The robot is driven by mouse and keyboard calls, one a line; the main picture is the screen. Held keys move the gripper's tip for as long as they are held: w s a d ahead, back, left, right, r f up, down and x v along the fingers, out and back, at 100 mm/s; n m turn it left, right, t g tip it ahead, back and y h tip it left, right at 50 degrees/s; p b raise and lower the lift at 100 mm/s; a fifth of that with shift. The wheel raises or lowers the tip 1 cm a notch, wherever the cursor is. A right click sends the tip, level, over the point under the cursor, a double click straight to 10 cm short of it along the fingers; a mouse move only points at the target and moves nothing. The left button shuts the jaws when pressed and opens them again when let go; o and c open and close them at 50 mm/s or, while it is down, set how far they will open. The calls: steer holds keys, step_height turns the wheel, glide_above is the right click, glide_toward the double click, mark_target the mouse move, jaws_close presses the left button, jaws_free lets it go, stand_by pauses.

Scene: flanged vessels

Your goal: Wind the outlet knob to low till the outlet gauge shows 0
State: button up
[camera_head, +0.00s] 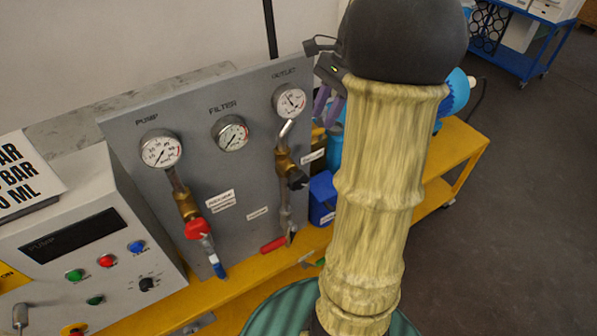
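The outlet gauge (290,100) is a round white dial under the OUTLET label at the upper right of the grey panel. Its needle is visible, but the numbers are too small to read. Below it, a pipe runs down to a brass valve (285,162) with a black knob (297,179) on its right side, which looks like the outlet knob. My gripper (328,108) shows purple-grey fingers pointing down, right of the outlet gauge and above the black knob, apart from both. My arm partly hides it, so its opening is unclear.
The panel (250,175) also bears a pump gauge (160,149), a filter gauge (230,133), a red knob (197,228) and a red lever (272,244). A pump control box (90,230) stands left. A blue container (322,197) sits on the yellow bench (455,145), beside my arm.

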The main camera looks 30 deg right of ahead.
mark_target(299, 173)
steer(key=p+x, duration=0.2)
steer(key=x, duration=1.5)
steer(key=shift+a+f, duration=0.1)
steer(key=shift+f, duration=0.2)
jaws_close()
